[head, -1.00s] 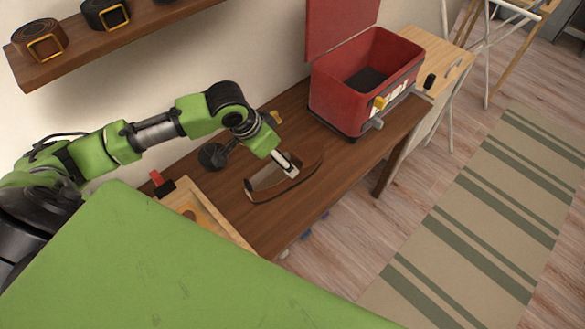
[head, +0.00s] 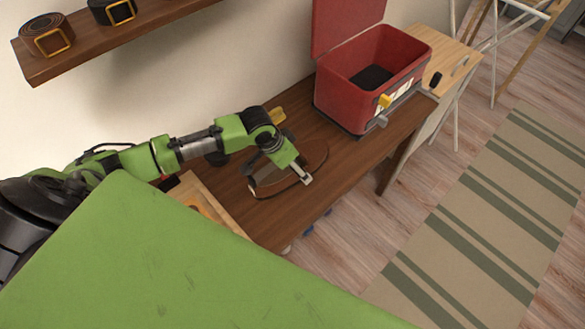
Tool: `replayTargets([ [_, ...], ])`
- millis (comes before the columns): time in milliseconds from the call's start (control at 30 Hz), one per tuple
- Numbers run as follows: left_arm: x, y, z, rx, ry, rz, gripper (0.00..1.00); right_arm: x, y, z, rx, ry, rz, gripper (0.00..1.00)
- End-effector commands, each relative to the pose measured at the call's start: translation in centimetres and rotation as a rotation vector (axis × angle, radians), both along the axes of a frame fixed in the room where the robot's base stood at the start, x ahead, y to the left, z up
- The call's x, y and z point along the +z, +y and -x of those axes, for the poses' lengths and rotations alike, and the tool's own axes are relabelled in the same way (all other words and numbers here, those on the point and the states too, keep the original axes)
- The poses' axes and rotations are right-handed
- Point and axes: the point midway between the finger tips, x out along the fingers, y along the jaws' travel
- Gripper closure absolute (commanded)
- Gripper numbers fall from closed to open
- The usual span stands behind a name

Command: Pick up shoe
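No shoe can be made out for sure. Small blue (head: 309,227) and pale (head: 287,248) items, too small and hidden to name, show low beside the table's front edge. A brown curved item with a thin dark rim (head: 272,184) lies on the brown wooden table (head: 340,172); I cannot tell what it is. My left gripper (head: 304,179) points down at the right part of this item; I cannot tell whether they touch. Its fingers are too small to read as open or shut. My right gripper is not in view.
An open red toolbox (head: 345,100) stands at the table's far end. A light wooden tray (head: 214,205) lies at the near end. Belts with buckles (head: 45,37) sit on a wall shelf (head: 75,58). A striped rug (head: 490,220) covers the floor at right.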

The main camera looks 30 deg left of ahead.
Motion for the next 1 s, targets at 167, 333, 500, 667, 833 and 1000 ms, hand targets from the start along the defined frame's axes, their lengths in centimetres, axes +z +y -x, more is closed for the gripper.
replayTargets([
  [167, 0.0, 0.0, 0.0, 0.0, 0.0, 0.0, 0.4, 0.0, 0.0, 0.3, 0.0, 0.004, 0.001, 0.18],
  [333, 0.1, 0.0, 0.0, 0.0, 0.0, 0.0, 0.73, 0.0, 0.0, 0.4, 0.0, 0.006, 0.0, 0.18],
  [500, 0.2, 0.0, -0.1, 0.0, -0.004, 0.002, 0.73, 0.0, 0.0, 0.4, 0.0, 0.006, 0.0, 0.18],
  [667, 0.5, 0.0, -0.1, 0.0, -0.005, 0.002, 0.73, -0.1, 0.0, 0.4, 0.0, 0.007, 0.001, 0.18],
  [833, 2.1, 0.0, -0.2, 0.0, -0.008, 0.002, 0.73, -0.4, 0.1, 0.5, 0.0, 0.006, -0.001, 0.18],
  [1000, 4.9, -0.2, 1.3, -0.002, -0.005, 0.002, 0.73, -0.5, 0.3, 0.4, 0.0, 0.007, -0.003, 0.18],
])
